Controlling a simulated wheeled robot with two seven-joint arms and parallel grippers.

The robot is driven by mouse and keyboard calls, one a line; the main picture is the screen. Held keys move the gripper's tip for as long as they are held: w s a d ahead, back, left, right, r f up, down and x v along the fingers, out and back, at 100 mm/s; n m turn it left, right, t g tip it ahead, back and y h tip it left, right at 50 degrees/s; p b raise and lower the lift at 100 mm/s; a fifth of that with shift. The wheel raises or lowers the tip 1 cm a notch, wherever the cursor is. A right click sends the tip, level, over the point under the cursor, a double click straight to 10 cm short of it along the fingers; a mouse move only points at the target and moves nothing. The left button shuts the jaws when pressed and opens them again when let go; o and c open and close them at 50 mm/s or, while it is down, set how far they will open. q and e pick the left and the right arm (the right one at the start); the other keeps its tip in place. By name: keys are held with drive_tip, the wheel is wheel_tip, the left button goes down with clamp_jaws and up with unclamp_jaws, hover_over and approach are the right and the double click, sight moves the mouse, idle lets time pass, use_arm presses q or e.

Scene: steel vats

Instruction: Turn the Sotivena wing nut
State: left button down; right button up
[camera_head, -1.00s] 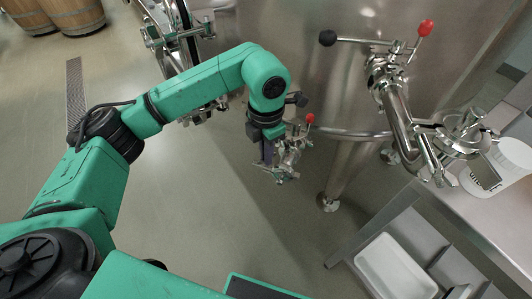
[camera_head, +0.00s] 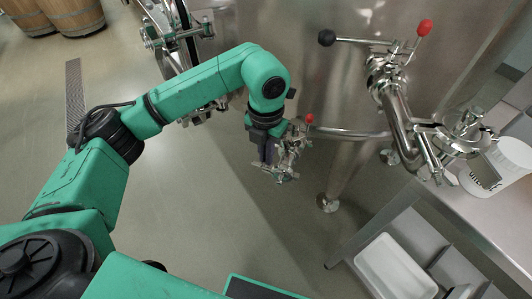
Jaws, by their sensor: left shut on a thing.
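My left gripper (camera_head: 270,157) hangs at the end of the green arm, pointing down in front of the steel vat. It is shut on a part of a small steel fitting (camera_head: 288,160) with a red-tipped lever (camera_head: 309,118). I take the held part to be the wing nut, but it is too small and too covered by the gripper to make out. My right gripper is not in view.
The steel vat (camera_head: 290,60) stands behind the fitting. A larger pipe (camera_head: 402,120) with black and red knobs is at the right. A steel table (camera_head: 480,215) holds a white tub (camera_head: 495,165), above a white tray (camera_head: 395,268).

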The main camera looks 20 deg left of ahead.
use_arm(q)
drive_tip(key=c, duration=1.3)
unclamp_jaws()
drive_tip(key=shift+o, duration=0.2)
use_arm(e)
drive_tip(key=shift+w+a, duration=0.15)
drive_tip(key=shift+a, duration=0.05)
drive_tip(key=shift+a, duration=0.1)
use_arm(q)
drive_tip(key=shift+r, duration=0.1)
drive_tip(key=shift+w+r, duration=0.1)
drive_tip(key=shift+r, duration=0.25)
wheel_tip(320, 180, up, 14)
drive_tip(key=p, duration=0.2)
drive_tip(key=shift+f, duration=0.15)
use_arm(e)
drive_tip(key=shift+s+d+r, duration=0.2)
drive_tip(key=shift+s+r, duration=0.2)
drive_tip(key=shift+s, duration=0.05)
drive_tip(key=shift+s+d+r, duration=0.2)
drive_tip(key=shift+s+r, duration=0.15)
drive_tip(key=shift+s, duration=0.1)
